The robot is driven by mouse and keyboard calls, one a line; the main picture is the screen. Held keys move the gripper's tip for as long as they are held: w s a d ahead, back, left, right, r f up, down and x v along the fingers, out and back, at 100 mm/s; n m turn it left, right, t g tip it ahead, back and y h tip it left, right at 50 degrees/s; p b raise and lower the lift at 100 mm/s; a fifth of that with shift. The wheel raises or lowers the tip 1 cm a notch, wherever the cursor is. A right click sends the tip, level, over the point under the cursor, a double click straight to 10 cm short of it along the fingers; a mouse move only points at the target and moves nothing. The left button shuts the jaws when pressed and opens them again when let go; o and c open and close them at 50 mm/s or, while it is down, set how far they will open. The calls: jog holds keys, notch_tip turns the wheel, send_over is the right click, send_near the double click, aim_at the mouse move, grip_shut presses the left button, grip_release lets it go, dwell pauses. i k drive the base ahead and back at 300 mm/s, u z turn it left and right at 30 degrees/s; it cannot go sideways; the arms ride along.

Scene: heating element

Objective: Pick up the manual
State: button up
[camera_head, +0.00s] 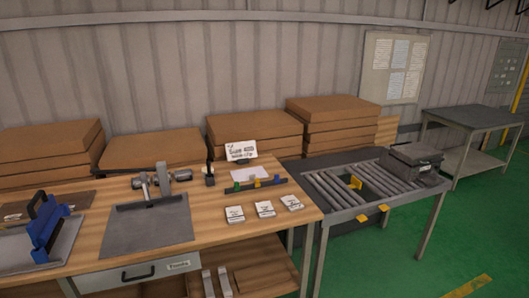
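I cannot tell for certain which item is the manual. Three small white cards or booklets with dark print lie in a row near the right front edge of the wooden workbench (215,232): a left one (235,215), a middle one (265,209) and a right one (291,202). Behind them a white sheet (250,173) lies by a dark bar with coloured blocks (256,184). A white hand-lettered sign (241,150) stands at the back. The print is too small to read. My gripper is not in view.
A metal clamp device on a grey plate (150,217) and a blue fixture (48,228) stand on the bench's left half. A roller conveyor (340,187) adjoins on the right. Brown box stacks (330,122) line the wall. Green floor (480,225) is open at right.

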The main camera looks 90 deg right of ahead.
aim_at(266, 209)
jog(key=z, duration=0.2)
jog(key=i, duration=0.05)
jog(key=z, duration=3)
